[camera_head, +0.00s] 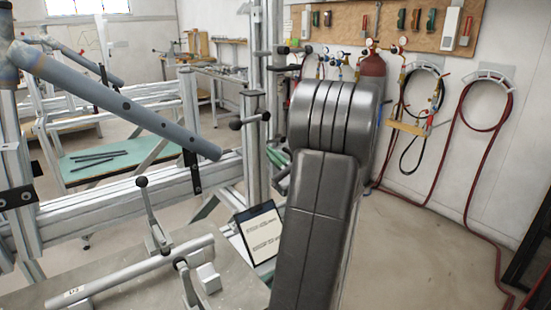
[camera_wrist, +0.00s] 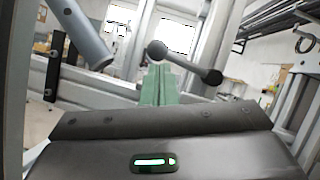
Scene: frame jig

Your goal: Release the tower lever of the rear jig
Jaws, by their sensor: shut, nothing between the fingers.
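A tower lever with dark round ends (camera_head: 250,120) sits on the upright metal post in the middle of the head view. A lever with a dark ball and a short arm (camera_wrist: 185,63) shows close up in the wrist view and appears to be the same one. My gripper's green fingers (camera_wrist: 157,68) are together, with nothing between them. Their tips are just below the lever's ball in the picture; I cannot tell whether they touch it.
A blue-grey frame tube (camera_head: 130,105) slopes down to the left of the post; its end also shows in the wrist view (camera_wrist: 80,32). A smaller upright lever (camera_head: 147,205) and a tablet (camera_head: 260,235) are lower down. Hoses (camera_head: 487,150) hang on the right wall.

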